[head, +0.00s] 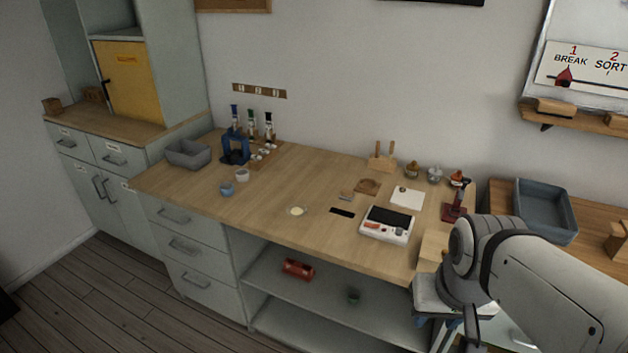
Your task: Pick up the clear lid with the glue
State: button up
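A small round pale dish with a yellowish-cream middle (297,211) lies flat near the front edge of the wooden worktop (265,222); it looks like the clear lid with the glue. Nothing touches it. My arm comes in from the lower right and bends down past the worktop's right front corner. My gripper (455,325) is at the bottom of the head view, well to the right of the lid and apart from it. Its fingers are partly hidden and too unclear to tell open from shut.
A black strip (342,212) and a white scale (387,224) stand right of the lid. A blue cup (227,189), a white cup (242,174) and a grey bin (188,153) stand left. The worktop around the lid is clear.

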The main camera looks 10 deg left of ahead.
aim_at(296, 210)
jog(key=k, duration=1.2)
jog(key=u, duration=0.5)
jog(key=i, duration=0.55)
jog(key=u, duration=0.7)
jog(key=i, duration=0.9)
jog(key=z, duration=0.35)
jog(key=i, duration=1)
jog(key=z, duration=0.9)
